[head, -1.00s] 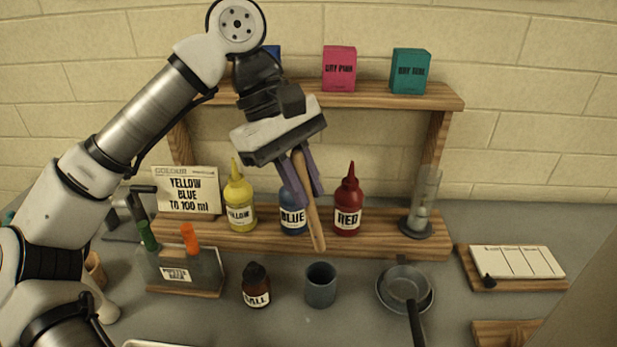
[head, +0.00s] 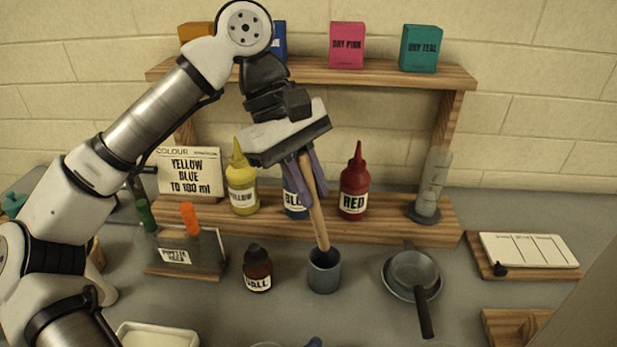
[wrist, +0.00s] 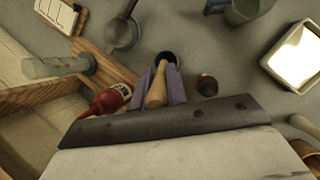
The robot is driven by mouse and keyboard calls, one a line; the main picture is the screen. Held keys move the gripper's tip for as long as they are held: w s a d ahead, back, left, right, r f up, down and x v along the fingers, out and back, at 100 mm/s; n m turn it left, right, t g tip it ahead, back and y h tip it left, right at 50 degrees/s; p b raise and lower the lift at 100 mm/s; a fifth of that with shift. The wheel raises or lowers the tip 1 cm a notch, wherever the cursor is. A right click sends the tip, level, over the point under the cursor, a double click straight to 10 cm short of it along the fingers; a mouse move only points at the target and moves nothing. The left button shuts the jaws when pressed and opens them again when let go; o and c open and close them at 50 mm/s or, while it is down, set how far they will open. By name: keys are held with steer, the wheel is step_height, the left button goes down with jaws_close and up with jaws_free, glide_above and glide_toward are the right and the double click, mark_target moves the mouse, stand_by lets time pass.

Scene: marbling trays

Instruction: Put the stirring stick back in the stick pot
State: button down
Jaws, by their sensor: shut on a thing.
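My gripper (head: 309,195), with purple fingers, is shut on the wooden stirring stick (head: 317,228), in the middle of the head view. The stick hangs slightly tilted, lower end down. A dark grey cup (head: 324,275), which looks like the stick pot, stands upright on the bench below. The stick's lower end overlaps the cup's mouth; I cannot tell whether it is inside or just above. In the wrist view the stick (wrist: 156,92) sits between the purple fingers (wrist: 158,82) and points at the cup's dark opening (wrist: 168,57).
A brown dropper bottle (head: 257,270) stands left of the cup, a small pan (head: 424,315) right. Behind, the shelf (head: 390,222) holds yellow (head: 242,190), blue (head: 295,203) and red (head: 354,190) bottles. A pale tray (head: 158,337) lies at front left.

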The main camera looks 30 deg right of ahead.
step_height(320, 180, down, 7)
steer(key=b, duration=0.5)
steer(key=shift+f+b, duration=0.2)
steer(key=shift+b, duration=0.1)
steer(key=c, duration=1.3)
jaws_free()
steer(key=shift+r, duration=0.15)
steer(key=shift+p+v, duration=0.9)
steer(key=shift+v, duration=5.95)
steer(key=shift+a, duration=0.1)
